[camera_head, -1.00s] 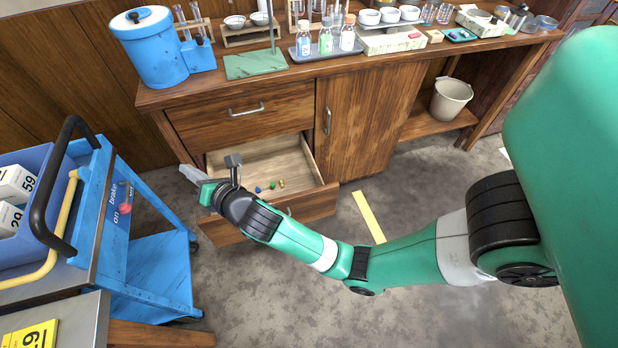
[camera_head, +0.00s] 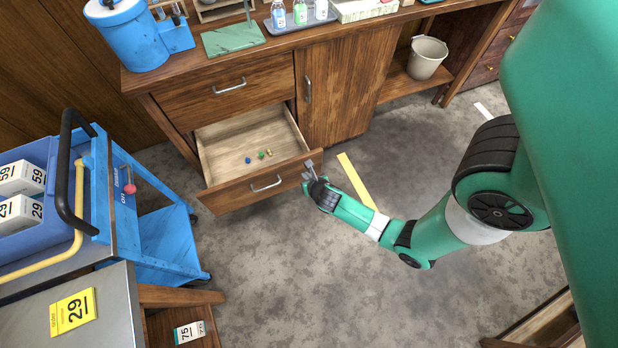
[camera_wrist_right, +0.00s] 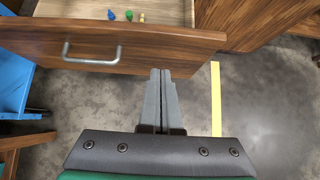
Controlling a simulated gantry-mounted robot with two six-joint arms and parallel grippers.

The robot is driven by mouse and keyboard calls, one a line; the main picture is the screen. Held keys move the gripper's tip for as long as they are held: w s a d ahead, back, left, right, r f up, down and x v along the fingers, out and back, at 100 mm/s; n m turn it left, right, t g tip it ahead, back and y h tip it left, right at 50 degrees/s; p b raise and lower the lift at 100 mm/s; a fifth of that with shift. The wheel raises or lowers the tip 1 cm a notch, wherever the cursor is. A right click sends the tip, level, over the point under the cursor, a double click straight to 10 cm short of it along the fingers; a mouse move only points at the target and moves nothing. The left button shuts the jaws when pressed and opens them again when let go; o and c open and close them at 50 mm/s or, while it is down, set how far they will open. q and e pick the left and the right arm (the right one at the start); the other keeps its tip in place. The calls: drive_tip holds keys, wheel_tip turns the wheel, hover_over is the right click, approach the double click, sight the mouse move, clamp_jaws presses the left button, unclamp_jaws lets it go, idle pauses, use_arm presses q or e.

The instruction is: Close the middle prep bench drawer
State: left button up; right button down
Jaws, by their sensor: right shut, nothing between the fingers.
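The open wooden drawer (camera_head: 235,194) sticks out of the prep bench below a shut drawer (camera_head: 225,92). Its front has a metal handle (camera_head: 266,184), and small blue, green and tan items (camera_head: 262,155) lie inside. In the right wrist view the drawer front (camera_wrist_right: 160,40) crosses the top, with its handle (camera_wrist_right: 90,55) at left. My right gripper (camera_head: 309,166) is shut and empty at the right end of the drawer front. In the wrist view its fingertips (camera_wrist_right: 160,72) are just below the front's lower edge; I cannot tell whether they touch it. My left gripper is out of view.
A blue cart (camera_head: 165,235) stands left of the drawer, close to its left side. A cabinet door (camera_head: 345,90) is shut at right. A yellow floor strip (camera_head: 355,180) lies beside my right arm. The floor before the drawer is clear.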

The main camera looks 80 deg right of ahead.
sight(296, 162)
drive_tip(key=w+d+f+b, duration=0.1)
drive_tip(key=d, duration=0.1)
drive_tip(key=w+d+f+b, duration=0.1)
drive_tip(key=d, duration=0.1)
drive_tip(key=w+d+f+b, duration=0.1)
drive_tip(key=d, duration=0.1)
drive_tip(key=shift+w+b, duration=0.2)
drive_tip(key=shift+b, duration=0.1)
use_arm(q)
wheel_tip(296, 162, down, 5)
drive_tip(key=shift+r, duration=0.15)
